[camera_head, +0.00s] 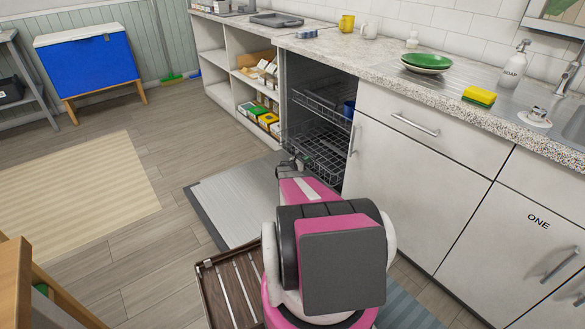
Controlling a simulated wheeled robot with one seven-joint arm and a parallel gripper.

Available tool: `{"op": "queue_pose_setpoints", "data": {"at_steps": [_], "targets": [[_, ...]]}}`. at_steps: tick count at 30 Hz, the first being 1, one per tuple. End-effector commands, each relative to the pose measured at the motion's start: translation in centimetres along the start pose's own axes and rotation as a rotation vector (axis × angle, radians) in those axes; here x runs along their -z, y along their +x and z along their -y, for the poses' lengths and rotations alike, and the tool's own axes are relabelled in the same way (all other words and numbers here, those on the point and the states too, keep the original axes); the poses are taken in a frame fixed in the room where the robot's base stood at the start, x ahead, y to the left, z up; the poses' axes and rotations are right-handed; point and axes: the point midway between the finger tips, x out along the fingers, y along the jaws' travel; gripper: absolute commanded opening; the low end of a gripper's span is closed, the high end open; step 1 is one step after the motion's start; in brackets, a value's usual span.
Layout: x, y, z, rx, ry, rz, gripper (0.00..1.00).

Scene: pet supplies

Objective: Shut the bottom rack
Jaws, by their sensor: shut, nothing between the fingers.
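The dishwasher is open under the counter, with its door (235,200) folded down flat in front of it. The bottom rack (325,148), a dark wire basket, sits in the lower part of the opening; its front edge shows near the mouth. My gripper (287,165) is shut and empty, just in front of the rack's front left part, above the door. I cannot tell whether it touches the rack. My pink arm hides part of the door and the rack's near lower side.
An upper rack (325,98) with a blue cup (349,108) is above the bottom rack. Open shelves (225,65) with boxes stand to the left, white cabinets (420,170) to the right. A brown slatted wooden piece (225,290) lies near my base. Floor toward the beige rug (80,190) is clear.

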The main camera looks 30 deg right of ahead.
Motion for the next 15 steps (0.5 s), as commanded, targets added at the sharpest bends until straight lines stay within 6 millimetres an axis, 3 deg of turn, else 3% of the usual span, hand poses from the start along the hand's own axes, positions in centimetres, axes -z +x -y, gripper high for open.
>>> {"op": "queue_pose_setpoints", "data": {"at_steps": [1,6,15], "targets": [[0.2,2.1,-0.1,0.003,0.001,0.0,0.0],[0.2,6.7,-0.1,0.001,0.0,0.0,0.0],[0.1,11.6,-0.1,0.001,0.0,0.001,0.0]]}}
